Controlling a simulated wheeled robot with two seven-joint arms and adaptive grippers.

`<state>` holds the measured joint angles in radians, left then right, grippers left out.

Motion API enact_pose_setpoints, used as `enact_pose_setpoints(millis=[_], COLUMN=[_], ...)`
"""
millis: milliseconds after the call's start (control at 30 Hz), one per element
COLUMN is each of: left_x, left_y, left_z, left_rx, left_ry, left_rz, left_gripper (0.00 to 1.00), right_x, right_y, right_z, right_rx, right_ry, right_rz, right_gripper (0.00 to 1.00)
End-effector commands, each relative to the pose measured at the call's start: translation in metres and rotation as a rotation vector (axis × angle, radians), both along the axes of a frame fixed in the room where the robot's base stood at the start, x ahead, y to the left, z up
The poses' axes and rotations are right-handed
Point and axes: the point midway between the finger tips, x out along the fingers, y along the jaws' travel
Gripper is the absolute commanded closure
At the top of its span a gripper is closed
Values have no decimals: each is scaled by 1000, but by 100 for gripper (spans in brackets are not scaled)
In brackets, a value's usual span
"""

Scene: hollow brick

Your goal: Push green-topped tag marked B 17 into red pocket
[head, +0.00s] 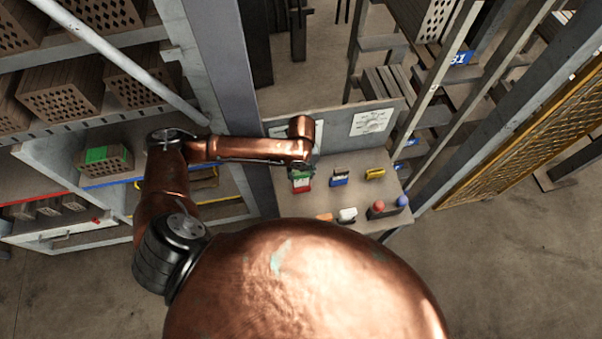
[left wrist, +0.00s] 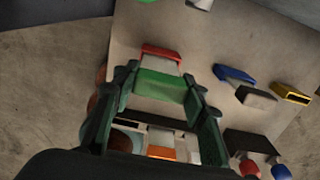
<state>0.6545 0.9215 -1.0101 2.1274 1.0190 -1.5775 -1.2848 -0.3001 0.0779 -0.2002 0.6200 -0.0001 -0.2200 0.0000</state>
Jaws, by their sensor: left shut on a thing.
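The green-topped tag (head: 301,175) is between the fingers of my left gripper (head: 302,170), at the left of the small board. It also shows in the left wrist view (left wrist: 160,86), with a pale part beyond its green top. The red pocket (head: 304,185) is right at the tag; its red edge (left wrist: 161,52) shows just past the pale part in the left wrist view. My left gripper is shut on the tag. How deep the tag sits in the pocket I cannot tell, and its marking is not readable. My right gripper is not in view.
A blue pocket (head: 340,179) and a yellow pocket (head: 375,173) stand to the right on the board. Nearer lie an orange piece (head: 324,217), a white piece (head: 347,214), and red (head: 378,206) and blue (head: 402,200) knobs. A metal post (head: 222,75) stands close left.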

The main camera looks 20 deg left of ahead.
Motion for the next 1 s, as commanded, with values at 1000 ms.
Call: enact_pose_setpoints(millis=[1000], left_x=[0], left_y=[0], left_z=[-18], left_rx=[0], left_ry=[0], left_rz=[0], left_gripper=[84], right_x=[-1], right_y=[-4], right_z=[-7], right_rx=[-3], right_ry=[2], right_rz=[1], right_gripper=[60])
